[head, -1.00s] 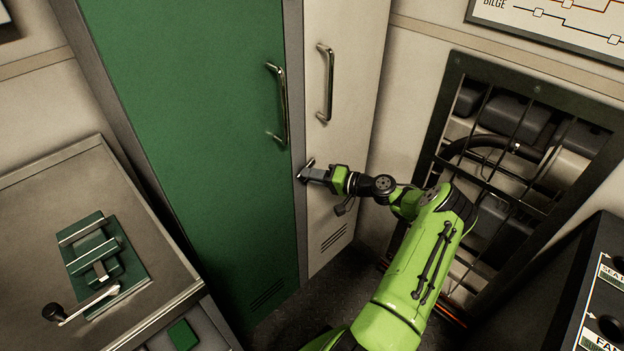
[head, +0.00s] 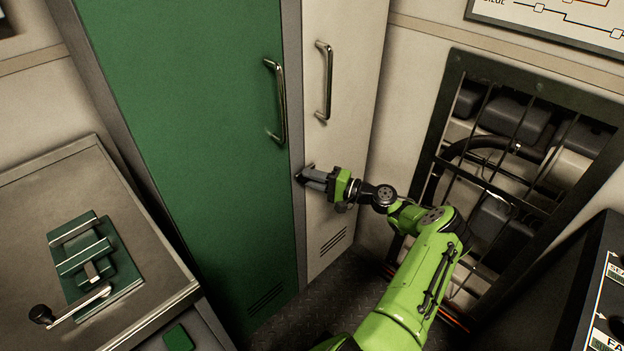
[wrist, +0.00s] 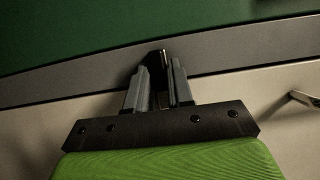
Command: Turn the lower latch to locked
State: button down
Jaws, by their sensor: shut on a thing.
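The latch (head: 299,177) is a small dark piece at the edge of the cream locker door (head: 345,110), below its handle and close to the grey post beside the green door. Most of it is hidden by my fingers. My gripper (head: 308,178) is shut on the latch, reaching in from the right. In the wrist view my gripper (wrist: 158,75) has its two grey fingers on either side of the dark latch (wrist: 160,60), which lies against the grey post. I cannot tell the latch's exact angle or any lock marking.
A green door (head: 205,130) with a bar handle (head: 277,100) stands left of the latch. The cream door's handle (head: 325,80) is above my gripper. A barred opening (head: 510,160) is at right. A bench with a green clamp device (head: 92,260) is at left.

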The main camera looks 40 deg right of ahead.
jog(key=c, duration=1.1)
grip_release()
jog(key=shift+s, duration=0.1)
jog(key=p+v, duration=0.1)
jog(key=v, duration=1.4)
jog(key=shift+s+d+f, duration=0.1)
jog(key=shift+s+d, duration=0.05)
jog(key=shift+s, duration=0.15)
